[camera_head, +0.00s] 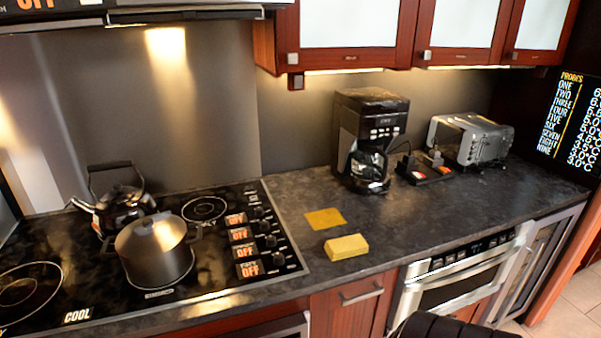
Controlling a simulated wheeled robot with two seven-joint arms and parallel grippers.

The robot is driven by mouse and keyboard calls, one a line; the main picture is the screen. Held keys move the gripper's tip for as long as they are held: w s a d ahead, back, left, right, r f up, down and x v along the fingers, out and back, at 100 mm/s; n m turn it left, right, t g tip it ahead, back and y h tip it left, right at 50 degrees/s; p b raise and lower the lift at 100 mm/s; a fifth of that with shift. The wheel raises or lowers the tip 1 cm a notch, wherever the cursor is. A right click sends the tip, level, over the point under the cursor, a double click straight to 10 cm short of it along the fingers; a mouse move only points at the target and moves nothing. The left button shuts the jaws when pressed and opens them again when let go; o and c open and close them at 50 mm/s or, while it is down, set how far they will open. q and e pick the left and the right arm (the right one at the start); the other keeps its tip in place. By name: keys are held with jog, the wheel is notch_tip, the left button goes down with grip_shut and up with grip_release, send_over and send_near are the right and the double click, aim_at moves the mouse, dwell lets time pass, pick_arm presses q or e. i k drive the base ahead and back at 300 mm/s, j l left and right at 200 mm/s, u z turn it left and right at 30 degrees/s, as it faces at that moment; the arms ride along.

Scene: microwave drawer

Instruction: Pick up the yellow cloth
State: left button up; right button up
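A thin, flat yellow cloth (325,218) lies on the dark countertop, to the right of the stove and in front of the coffee maker. A thicker yellow block (346,247), like a sponge, lies just in front of it and slightly to the right. A small gap seems to separate the two. Neither of my grippers shows in the head view, and nothing touches the cloth.
A black stovetop (217,260) with a pot (154,250) and a kettle (124,209) is at left. A coffee maker (369,135), a small rack (424,168) and a toaster (469,138) stand behind. Cabinets (345,35) overhang the back. Bare countertop (430,220) extends right.

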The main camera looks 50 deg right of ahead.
aim_at(344, 247)
jog(key=z, duration=2)
